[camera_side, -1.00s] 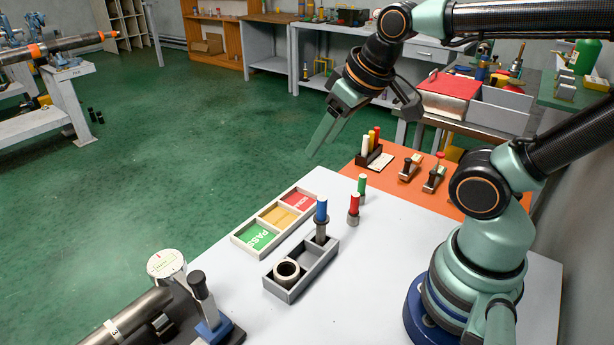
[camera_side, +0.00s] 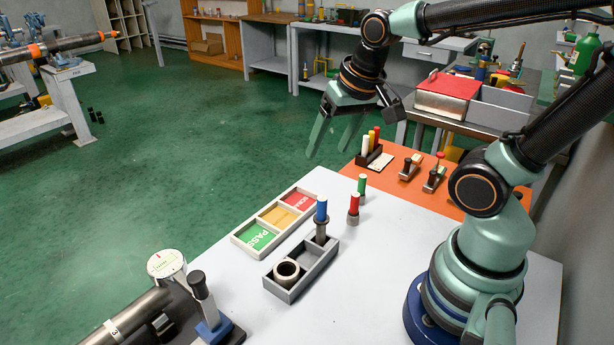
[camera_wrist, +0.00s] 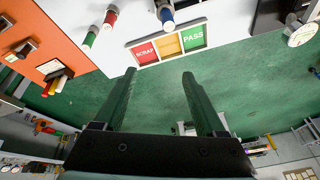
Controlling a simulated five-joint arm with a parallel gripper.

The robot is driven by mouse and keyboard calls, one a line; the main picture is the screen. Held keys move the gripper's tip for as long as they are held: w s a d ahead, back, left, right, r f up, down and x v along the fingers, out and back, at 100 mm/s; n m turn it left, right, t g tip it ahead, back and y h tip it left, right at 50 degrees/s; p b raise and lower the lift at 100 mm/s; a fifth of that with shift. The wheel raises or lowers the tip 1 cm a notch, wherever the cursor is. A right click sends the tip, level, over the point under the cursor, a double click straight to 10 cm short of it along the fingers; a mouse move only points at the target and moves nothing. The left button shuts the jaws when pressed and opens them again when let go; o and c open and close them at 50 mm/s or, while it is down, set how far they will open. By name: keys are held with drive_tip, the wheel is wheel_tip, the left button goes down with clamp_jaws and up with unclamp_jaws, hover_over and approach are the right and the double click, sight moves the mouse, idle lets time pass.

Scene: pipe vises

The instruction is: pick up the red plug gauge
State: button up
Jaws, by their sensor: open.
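The red plug gauge (camera_side: 354,207) stands upright on the white table, with a red handle above a grey metal end. In the wrist view the red gauge (camera_wrist: 110,17) is at the top, left of centre. A shorter green gauge (camera_side: 362,186) stands just behind it. A blue-handled gauge (camera_side: 321,215) stands to its left, in the grey two-part tray (camera_side: 302,284). My gripper (camera_side: 331,150) is open and empty, in the air above and behind the red gauge, apart from it. Its two fingers (camera_wrist: 158,78) show spread in the wrist view.
A sorting tray (camera_side: 238,240) with green, yellow and red sections lies left of the gauges. A ring (camera_side: 287,272) sits in the grey tray. A dial instrument (camera_side: 167,265) stands front left. An orange mat (camera_side: 420,196) with a dark rack (camera_side: 372,158) is behind.

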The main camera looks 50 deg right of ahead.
drive_tip(key=d+f+m+g, duration=0.1)
drive_tip(key=d+f+m, duration=0.2)
drive_tip(key=m, duration=0.2)
drive_tip(key=s+d+f+m+g, duration=0.1)
drive_tip(key=d+f+m, duration=0.2)
drive_tip(key=m, duration=0.2)
drive_tip(key=d+f+m+g, duration=0.2)
drive_tip(key=d+f+m, duration=0.1)
drive_tip(key=m, duration=0.2)
drive_tip(key=shift+s+f, duration=0.15)
drive_tip(key=shift+f, duration=0.2)
hover_over(354, 211)
drive_tip(key=f, duration=0.5)
drive_tip(key=shift+w+d+f, duration=0.2)
drive_tip(key=shift+d+f, duration=0.1)
drive_tip(key=shift+f, duration=0.05)
drive_tip(key=shift+d+f, duration=0.2)
drive_tip(key=shift+f, duration=2.95)
clamp_jaws()
